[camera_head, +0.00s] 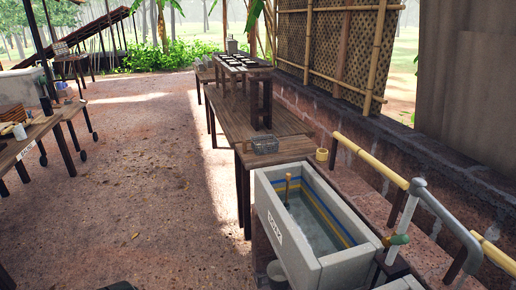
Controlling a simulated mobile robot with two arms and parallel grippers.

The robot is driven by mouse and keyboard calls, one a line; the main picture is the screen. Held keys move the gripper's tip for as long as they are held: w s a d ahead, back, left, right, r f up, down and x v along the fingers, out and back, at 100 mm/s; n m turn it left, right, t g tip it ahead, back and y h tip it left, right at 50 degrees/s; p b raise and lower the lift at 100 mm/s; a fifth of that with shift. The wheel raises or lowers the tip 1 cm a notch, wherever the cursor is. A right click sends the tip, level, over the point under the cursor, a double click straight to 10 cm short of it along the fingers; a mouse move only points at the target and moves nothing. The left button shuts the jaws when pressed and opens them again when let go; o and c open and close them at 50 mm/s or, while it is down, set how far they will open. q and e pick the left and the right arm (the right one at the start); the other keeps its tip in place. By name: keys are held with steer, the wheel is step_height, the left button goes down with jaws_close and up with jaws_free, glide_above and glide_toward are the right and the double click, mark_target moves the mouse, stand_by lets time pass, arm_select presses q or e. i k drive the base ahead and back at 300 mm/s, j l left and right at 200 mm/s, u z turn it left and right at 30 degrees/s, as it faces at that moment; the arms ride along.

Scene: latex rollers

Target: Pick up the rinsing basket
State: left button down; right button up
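A small grey wire-like basket (264,146), which looks like the rinsing basket, sits on the near end of a long wooden table (232,123). It stands just behind a grey concrete water trough (268,217). What is inside the basket is too small to tell. The trough has a label on its left side, and a wooden-handled tool (288,186) stands in its water. Neither of my grippers can be made out in the head view.
A bamboo and grey pipe (440,208) runs along the right. A raised rack (245,66) stands farther back. Another wooden table (30,140) is at left. The dirt floor (150,190) between is clear.

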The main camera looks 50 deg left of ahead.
mark_target(244, 149)
steer(key=i+j+u, duration=0.1)
steer(key=j+u, duration=0.2)
steer(key=u, duration=0.15)
steer(key=i+j+u, duration=0.15)
steer(key=j+u, duration=0.15)
steer(key=u, duration=0.15)
steer(key=i+j+u, duration=0.25)
steer(key=i+j, duration=0.75)
steer(key=i+j+u, duration=0.15)
steer(key=i, duration=0.3)
steer(key=i+j+u, duration=0.15)
steer(key=i, duration=0.3)
